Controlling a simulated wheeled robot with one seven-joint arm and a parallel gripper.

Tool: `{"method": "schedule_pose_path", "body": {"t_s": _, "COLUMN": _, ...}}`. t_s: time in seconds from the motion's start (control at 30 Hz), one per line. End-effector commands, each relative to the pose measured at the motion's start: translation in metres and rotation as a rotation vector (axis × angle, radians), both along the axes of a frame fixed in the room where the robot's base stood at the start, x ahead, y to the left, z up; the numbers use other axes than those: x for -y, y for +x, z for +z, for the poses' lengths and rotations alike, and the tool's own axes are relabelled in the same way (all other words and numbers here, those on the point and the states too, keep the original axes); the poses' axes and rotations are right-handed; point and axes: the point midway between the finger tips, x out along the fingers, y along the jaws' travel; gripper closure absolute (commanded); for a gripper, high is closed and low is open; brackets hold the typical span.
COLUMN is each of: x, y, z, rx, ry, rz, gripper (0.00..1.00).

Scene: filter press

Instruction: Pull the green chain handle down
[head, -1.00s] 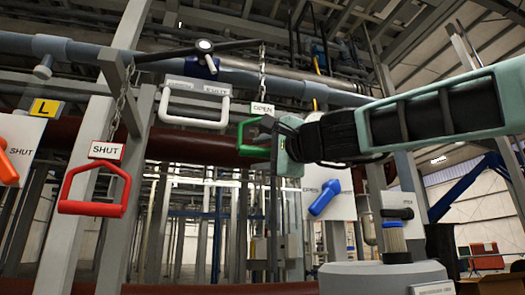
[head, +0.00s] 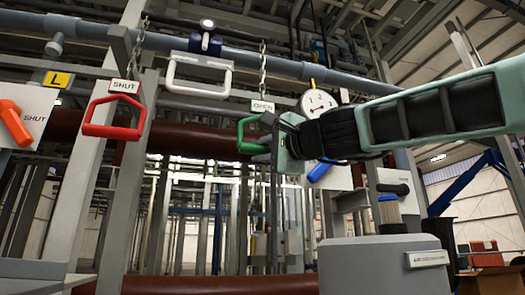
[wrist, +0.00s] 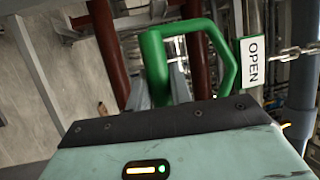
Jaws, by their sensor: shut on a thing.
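The green chain handle (head: 246,137) hangs on its chain under an OPEN tag (head: 262,107), left of centre in the head view. My gripper (head: 268,140) is shut on the right side of this green handle. In the wrist view the green handle (wrist: 152,65) rises as a loop above the gripper housing, with its OPEN tag (wrist: 252,62) and chain to the right.
A red SHUT handle (head: 112,132) hangs on another chain at the left. A fixed white handle (head: 200,90) is between them, higher up. A blue lever (head: 318,172) and a gauge (head: 317,103) are close to my wrist. A grey tank (head: 375,262) stands below.

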Motion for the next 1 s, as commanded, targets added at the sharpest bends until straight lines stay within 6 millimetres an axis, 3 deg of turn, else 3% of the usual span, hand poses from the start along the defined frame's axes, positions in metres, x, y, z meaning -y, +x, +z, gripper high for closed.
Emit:
{"method": "schedule_pose_path", "body": {"t_s": 0.03, "x": -0.001, "y": 0.001, "z": -0.019, "rx": -0.003, "ry": -0.004, "rz": 0.001, "gripper": 1.00}}
{"method": "schedule_pose_path", "body": {"t_s": 0.4, "x": -0.001, "y": 0.001, "z": -0.069, "rx": -0.004, "ry": -0.003, "rz": 0.002, "gripper": 1.00}}
{"method": "schedule_pose_path", "body": {"t_s": 0.93, "x": -0.002, "y": 0.001, "z": -0.080, "rx": -0.008, "ry": -0.007, "rz": 0.004, "gripper": 1.00}}
{"method": "schedule_pose_path", "body": {"t_s": 0.97, "x": -0.002, "y": 0.001, "z": -0.080, "rx": -0.008, "ry": -0.008, "rz": 0.005, "gripper": 0.70}}
{"method": "schedule_pose_path", "body": {"t_s": 1.0, "x": -0.002, "y": 0.001, "z": -0.080, "rx": -0.008, "ry": -0.008, "rz": 0.005, "gripper": 0.59}}
